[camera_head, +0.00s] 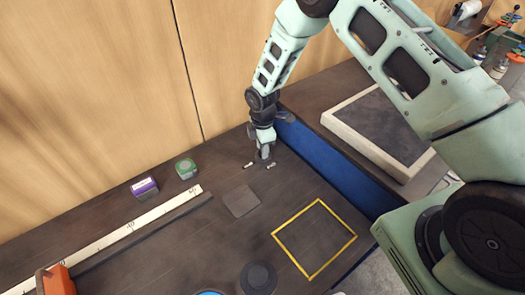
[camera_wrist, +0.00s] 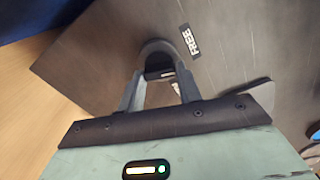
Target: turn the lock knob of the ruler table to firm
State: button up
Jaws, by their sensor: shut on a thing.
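The lock knob (camera_wrist: 157,47) sits between the two fingers of my gripper (camera_wrist: 160,75) in the wrist view. It shows as a grey rounded shape with a dark part between the fingertips. My gripper (camera_head: 265,152) points down at the table in the head view and hides most of the knob. The knob's exact pointing direction is unclear.
A long white ruler (camera_head: 130,228) runs along the table at left, with an orange block (camera_head: 58,279) at its near end. A purple box (camera_head: 144,187) and a green box (camera_head: 186,168) stand behind it. A yellow square outline (camera_head: 314,238) and a dark disc (camera_head: 258,277) are nearer.

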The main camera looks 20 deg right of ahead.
jog(key=m+b, duration=0.2)
jog(key=m, duration=0.1)
jog(key=shift+w+f+m+b, duration=0.1)
jog(key=shift+f+m+b, duration=0.05)
jog(key=shift+m+b, duration=0.25)
jog(key=m+b, duration=0.2)
jog(key=m, duration=0.1)
jog(key=shift+w+m, duration=0.1)
jog(key=shift+m, duration=0.2)
jog(key=m+b, duration=0.2)
jog(key=m, duration=0.1)
jog(key=shift+m, duration=0.3)
jog(key=shift+d+m+b, duration=0.15)
jog(key=shift+m+b, duration=0.4)
jog(key=shift+m, duration=1.05)
jog(key=shift+r, duration=0.2)
jog(key=o, duration=1)
notch_tip(320, 180, up, 17)
jog(key=b, duration=0.3)
jog(key=shift+r, duration=0.2)
